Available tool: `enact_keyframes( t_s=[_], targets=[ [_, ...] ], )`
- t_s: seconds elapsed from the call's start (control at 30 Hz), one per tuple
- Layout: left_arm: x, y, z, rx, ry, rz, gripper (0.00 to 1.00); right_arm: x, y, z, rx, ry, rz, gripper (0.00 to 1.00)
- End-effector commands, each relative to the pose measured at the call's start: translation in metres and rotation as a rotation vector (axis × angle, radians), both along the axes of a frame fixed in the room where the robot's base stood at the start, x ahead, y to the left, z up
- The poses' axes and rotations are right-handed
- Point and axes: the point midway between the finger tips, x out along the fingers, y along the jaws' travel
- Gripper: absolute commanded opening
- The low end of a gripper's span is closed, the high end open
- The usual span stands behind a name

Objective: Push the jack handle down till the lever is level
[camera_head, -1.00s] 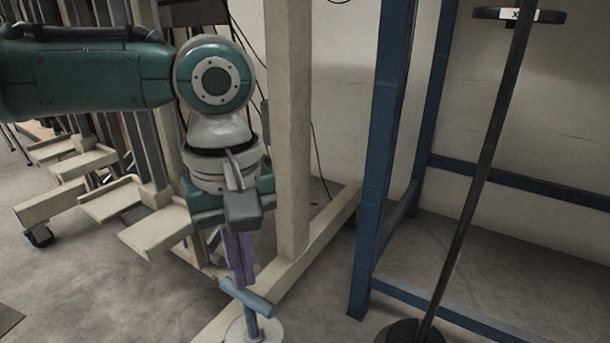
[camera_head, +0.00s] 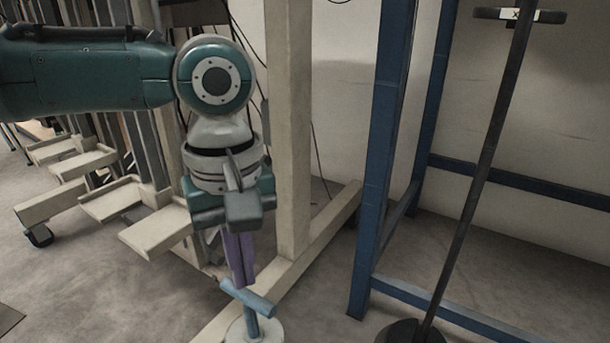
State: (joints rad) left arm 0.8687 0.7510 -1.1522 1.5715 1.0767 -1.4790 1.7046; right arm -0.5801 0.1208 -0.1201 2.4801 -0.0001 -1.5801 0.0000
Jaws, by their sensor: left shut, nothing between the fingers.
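The jack handle is a blue bar (camera_head: 248,297) low in the middle of the head view. It tilts down to the right and sits on a short blue post above a pale round base (camera_head: 236,331). My left gripper (camera_head: 244,284) points straight down, its purple fingers shut with nothing between them. Its fingertips are right at the upper side of the blue bar; whether they touch it I cannot tell. My right gripper does not show.
A beige upright frame (camera_head: 288,130) with a floor beam stands just behind the handle. A blue metal frame (camera_head: 378,170) and a leaning dark pole (camera_head: 474,190) on a black base stand to the right. Beige stepped supports (camera_head: 155,228) are at the left.

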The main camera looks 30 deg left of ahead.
Motion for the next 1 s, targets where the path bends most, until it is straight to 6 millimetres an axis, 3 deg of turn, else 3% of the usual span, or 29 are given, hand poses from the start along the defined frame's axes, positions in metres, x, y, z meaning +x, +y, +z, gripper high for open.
enact_keyframes(
  t_s=[0.83, 1.0],
  targets=[
    [-0.001, 0.0, -0.056, 0.0, 0.002, 0.001, 0.0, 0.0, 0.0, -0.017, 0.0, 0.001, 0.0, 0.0],
    [0.0, 0.0, -0.053, 0.001, 0.001, 0.0, 0.0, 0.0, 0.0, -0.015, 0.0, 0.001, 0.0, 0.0]
  ],
)
